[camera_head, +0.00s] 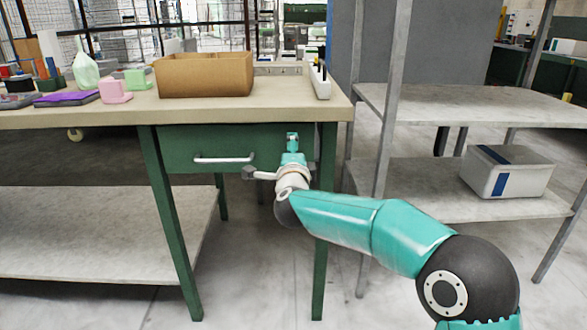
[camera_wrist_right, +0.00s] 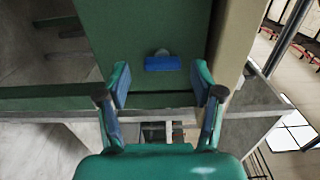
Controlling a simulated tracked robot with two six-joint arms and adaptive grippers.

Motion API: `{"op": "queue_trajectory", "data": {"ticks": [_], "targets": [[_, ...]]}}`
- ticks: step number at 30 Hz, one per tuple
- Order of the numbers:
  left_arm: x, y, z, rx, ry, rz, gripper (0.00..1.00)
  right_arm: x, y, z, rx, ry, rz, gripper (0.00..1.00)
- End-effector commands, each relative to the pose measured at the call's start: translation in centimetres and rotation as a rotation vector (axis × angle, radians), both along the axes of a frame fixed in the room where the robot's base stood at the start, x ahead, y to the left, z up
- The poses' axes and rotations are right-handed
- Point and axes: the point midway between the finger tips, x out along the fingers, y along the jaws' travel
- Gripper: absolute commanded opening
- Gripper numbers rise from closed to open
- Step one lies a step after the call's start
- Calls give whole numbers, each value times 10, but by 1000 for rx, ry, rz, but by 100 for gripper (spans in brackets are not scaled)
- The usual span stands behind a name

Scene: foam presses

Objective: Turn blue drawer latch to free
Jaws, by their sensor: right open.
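The blue latch (camera_wrist_right: 163,63) shows in the right wrist view as a short bar lying crosswise in the picture, with a small pale piece at its upper edge. It is on the green drawer front (camera_head: 205,143), which has a pale bar handle (camera_head: 224,159). My right gripper (camera_wrist_right: 161,78) is open, its two fingers apart on either side of the latch's line, with nothing between them. In the head view my right gripper (camera_head: 292,142) is at the right end of the drawer front, and I cannot make out the latch there. My left gripper is not in view.
The workbench top (camera_head: 300,100) overhangs the drawer. On it stand a cardboard box (camera_head: 205,77), pink and green blocks and a white rack (camera_head: 320,83).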

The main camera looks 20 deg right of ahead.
Motion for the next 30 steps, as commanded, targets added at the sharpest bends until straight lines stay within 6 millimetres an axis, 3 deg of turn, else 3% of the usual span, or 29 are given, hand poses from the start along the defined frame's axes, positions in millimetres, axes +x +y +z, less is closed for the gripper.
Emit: {"op": "queue_trajectory", "data": {"ticks": [15,21,30], "targets": [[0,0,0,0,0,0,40,-85,24,-1,1,0,0,67],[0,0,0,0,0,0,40,-97,27,-1,1,0,-2,67],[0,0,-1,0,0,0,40,-97,27,-2,1,1,-2,67]]}}
